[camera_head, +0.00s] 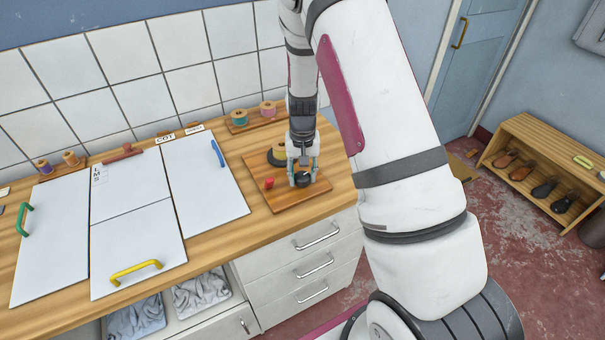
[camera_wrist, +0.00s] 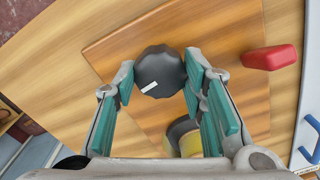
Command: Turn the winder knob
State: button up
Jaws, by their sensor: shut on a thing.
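The winder knob (camera_wrist: 159,71) is dark grey with a scalloped rim and a white mark on its top. It stands on a square wooden board (camera_head: 284,203) at the right end of the counter. My gripper (camera_wrist: 158,75) points down over the board, its teal-padded fingers on both sides of the knob and shut on it. In the head view my gripper (camera_head: 303,178) partly covers the knob (camera_head: 303,181). The white mark points toward the lower left in the wrist view.
A red block (camera_wrist: 270,57) sits on the board beside the knob. A dark and yellow spool (camera_wrist: 184,138) stands close to my fingers. White panels (camera_head: 205,175) with coloured handles lie left. Thread spools on a small rack (camera_head: 255,121) stand behind. Drawers (camera_head: 300,260) are below.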

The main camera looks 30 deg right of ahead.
jog(key=shift+n, duration=0.3)
jog(key=n, duration=0.4)
jog(key=shift+n, duration=0.3)
jog(key=n, duration=0.4)
jog(key=shift+n, duration=0.3)
jog(key=n, duration=0.5)
jog(key=shift+n, duration=2.5)
jog(key=o, duration=1.2)
jog(key=shift+c, duration=0.2)
